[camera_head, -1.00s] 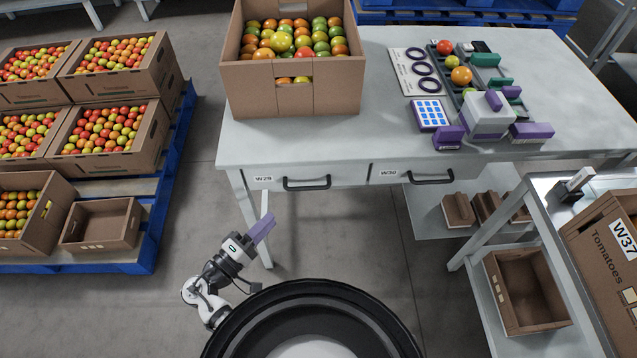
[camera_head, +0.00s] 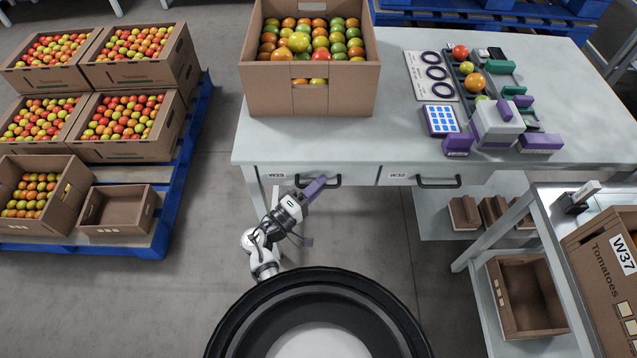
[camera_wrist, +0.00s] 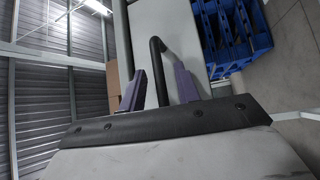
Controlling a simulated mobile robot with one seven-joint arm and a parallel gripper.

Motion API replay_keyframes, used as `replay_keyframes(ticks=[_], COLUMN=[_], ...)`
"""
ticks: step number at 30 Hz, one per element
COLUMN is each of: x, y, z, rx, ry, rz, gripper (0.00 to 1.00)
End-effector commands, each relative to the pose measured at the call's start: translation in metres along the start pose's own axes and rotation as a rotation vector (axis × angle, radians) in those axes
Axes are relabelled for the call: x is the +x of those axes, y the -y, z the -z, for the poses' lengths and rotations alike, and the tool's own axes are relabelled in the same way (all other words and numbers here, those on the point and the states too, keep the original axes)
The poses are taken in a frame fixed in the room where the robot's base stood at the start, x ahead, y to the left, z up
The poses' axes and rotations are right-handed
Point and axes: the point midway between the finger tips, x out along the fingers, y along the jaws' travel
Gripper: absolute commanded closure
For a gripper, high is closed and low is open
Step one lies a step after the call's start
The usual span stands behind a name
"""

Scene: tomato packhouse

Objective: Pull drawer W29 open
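Drawer W29 (camera_head: 262,183) is the left drawer under the grey table's front edge. Its front looks flush with the table, so it appears closed. Its black bar handle (camera_head: 333,183) is partly hidden by my gripper (camera_head: 312,188), which reaches up to it from below. In the wrist view, my gripper (camera_wrist: 160,88) has its two purple fingers apart, with the black handle (camera_wrist: 158,65) running between them. Gaps show between the handle and both fingers. The pale drawer front (camera_wrist: 168,22) lies behind the handle.
Drawer W30 (camera_head: 372,178) is just right. On the table (camera_head: 310,140) stand a tomato crate (camera_head: 340,95) and a purple-and-grey device (camera_head: 495,125). A blue pallet (camera_head: 180,200) with crates is left; a side cart (camera_head: 540,215) is right. Floor before the drawer is clear.

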Motion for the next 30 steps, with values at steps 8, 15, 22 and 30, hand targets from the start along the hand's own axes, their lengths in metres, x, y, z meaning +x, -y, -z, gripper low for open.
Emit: replay_keyframes(ticks=[8,15,22,30], x=[0.0043,0.0041,0.0039,0.0023], y=[0.0006,0.0004,0.0003,0.0006], z=[-0.0004,-0.0003,-0.0003,0.0008], rx=[-0.001,-0.001,-0.001,0.0], ry=[0.001,0.001,0.0,0.0], rz=[0.0,0.0,0.0,0.0], gripper=[0.68,0.9,1.0,1.0])
